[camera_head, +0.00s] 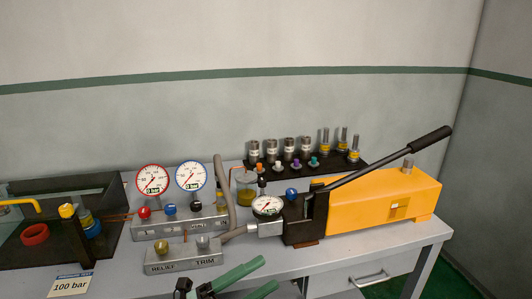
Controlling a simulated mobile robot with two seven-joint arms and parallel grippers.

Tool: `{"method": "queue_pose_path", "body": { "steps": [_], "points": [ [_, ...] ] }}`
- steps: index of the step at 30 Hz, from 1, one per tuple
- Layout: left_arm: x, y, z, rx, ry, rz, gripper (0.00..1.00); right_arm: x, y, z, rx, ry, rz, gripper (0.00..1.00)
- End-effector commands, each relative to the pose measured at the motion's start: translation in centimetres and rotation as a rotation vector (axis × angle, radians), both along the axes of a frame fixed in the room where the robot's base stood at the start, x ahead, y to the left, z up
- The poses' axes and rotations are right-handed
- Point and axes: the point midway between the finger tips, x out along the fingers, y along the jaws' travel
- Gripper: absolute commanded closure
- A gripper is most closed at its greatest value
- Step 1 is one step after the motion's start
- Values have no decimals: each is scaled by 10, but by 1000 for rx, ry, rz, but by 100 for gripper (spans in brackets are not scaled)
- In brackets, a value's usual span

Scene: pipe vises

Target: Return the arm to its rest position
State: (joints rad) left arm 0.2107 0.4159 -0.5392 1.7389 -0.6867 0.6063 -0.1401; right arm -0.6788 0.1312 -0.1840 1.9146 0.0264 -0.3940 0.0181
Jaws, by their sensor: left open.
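My left gripper (269,272) reaches in at the bottom centre of the head view. Its two green fingers point up and to the right, spread apart with nothing seen between them. They are in front of the bench, to the right of and nearer than the grey block marked RELIEF and TRIM (184,257). The black base of the gripper is partly cut off by the bottom edge. My right gripper is not in view.
A yellow hand pump (370,205) with a long black lever (385,160) stands on the grey bench. Two dial gauges (152,180) (191,176) rise from a manifold. A black tray (60,258) is at left, a rack of fittings (285,165) behind. The wall above is clear.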

Motion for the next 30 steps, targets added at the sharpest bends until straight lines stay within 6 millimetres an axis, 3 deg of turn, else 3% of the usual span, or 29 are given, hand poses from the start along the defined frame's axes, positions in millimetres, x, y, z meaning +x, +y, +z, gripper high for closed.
{"method": "queue_pose_path", "body": {
  "steps": [5,8,12,16,19,22,30],
  "points": [
    [12,48,-64,-261,494,288,26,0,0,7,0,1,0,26],
    [1,79,-118,-377,782,448,26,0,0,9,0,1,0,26],
    [-45,118,-203,-512,1183,665,26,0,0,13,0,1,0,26],
    [-100,139,-259,-591,1470,817,26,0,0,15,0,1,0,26],
    [-135,147,-286,-628,1619,893,26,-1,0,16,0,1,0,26],
    [-156,151,-299,-648,1702,935,26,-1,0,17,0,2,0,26],
    [-165,152,-305,-654,1738,953,26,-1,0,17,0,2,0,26]
  ]
}}
